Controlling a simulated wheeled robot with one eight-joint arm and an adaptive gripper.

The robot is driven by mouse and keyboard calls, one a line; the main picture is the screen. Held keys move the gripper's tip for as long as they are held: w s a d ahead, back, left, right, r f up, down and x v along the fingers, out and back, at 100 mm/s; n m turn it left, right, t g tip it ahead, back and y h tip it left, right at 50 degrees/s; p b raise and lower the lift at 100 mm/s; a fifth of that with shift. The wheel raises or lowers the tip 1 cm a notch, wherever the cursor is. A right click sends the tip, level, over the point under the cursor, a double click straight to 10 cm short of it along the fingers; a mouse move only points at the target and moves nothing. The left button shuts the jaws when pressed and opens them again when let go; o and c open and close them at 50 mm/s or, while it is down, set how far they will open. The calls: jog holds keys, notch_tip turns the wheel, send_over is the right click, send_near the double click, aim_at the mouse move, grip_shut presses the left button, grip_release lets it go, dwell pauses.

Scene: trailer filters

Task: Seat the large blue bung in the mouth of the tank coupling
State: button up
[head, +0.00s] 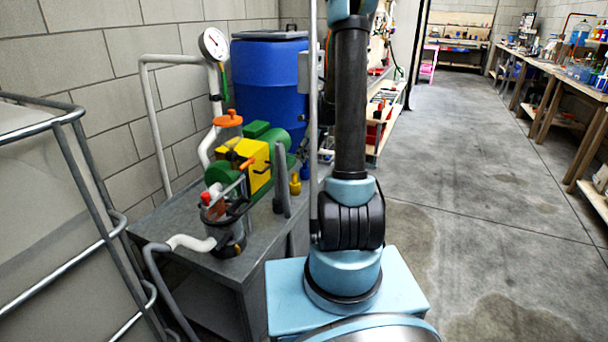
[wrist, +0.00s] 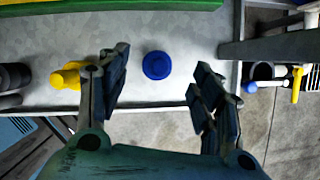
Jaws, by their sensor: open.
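In the wrist view, a round blue bung (wrist: 157,65) stands on the grey bench top (wrist: 195,45), seen from above. My gripper (wrist: 160,85) is open and empty above the bench, its two fingers to the left and right of the bung in the picture. I cannot tell how high they are above it. A small blue piece (head: 306,171) shows beside my arm in the head view, probably the same bung. My gripper is outside the head view. I cannot make out the tank coupling's mouth in either view.
A yellow fitting (wrist: 68,77) stands left of the left finger. A green pump (head: 225,170) with a yellow block fills the bench's middle. A blue barrel (head: 262,90) stands behind. A grey post (wrist: 280,45) is at the right. The floor (head: 470,190) to the right is clear.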

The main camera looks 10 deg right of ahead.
aim_at(305, 169)
jog(key=shift+d+x, duration=0.15)
jog(key=shift+x, duration=1.35)
jog(key=shift+d+x, duration=0.1)
jog(key=shift+x, duration=1.35)
jog(key=shift+s+f, duration=0.1)
jog(key=c, duration=1.1)
